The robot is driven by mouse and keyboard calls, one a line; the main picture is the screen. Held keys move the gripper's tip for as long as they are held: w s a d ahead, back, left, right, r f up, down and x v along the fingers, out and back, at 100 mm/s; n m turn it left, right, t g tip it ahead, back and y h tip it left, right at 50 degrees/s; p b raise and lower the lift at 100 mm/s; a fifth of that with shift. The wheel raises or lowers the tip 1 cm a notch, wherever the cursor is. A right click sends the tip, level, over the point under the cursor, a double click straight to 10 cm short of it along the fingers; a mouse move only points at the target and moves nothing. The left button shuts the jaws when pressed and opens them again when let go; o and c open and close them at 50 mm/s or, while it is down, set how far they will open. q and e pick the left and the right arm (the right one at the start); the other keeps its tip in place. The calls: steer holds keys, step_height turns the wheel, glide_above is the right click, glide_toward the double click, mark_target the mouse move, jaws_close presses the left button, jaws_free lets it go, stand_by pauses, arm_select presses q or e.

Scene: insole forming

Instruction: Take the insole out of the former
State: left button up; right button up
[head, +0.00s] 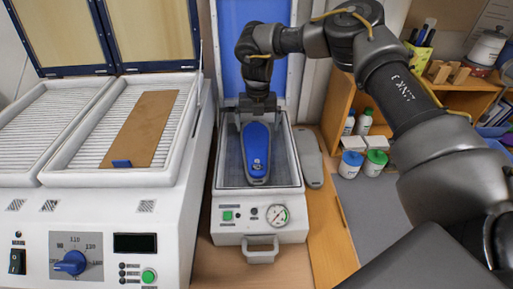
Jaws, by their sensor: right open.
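The former (260,219) is the small white machine in the middle of the head view. Its blue lid (256,60) stands open at the back. The blue insole (256,148) lies lengthwise in the former's tray, on a grey shape that shows at its near end. My right gripper (257,118) points down over the far end of the insole and is open. The fingers hide that end, and I cannot tell whether they touch it. My left gripper is not in view.
A large white heater (105,215) with an open lid stands on the left, a brown sheet (140,129) on its grid. A grey last-like shape (308,158) lies right of the former. A wooden shelf with bottles and jars (375,163) stands behind my right arm.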

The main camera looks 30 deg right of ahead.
mark_target(256, 140)
steer(key=shift+a+f+p, duration=0.1)
steer(key=shift+f+p, duration=0.1)
steer(key=shift+p, duration=0.3)
steer(key=f+p, duration=0.1)
steer(key=f, duration=0.1)
steer(key=f+p, duration=0.1)
steer(key=f, duration=0.1)
steer(key=shift+w+f, duration=0.2)
steer(key=shift+f, duration=0.2)
steer(key=c, duration=0.9)
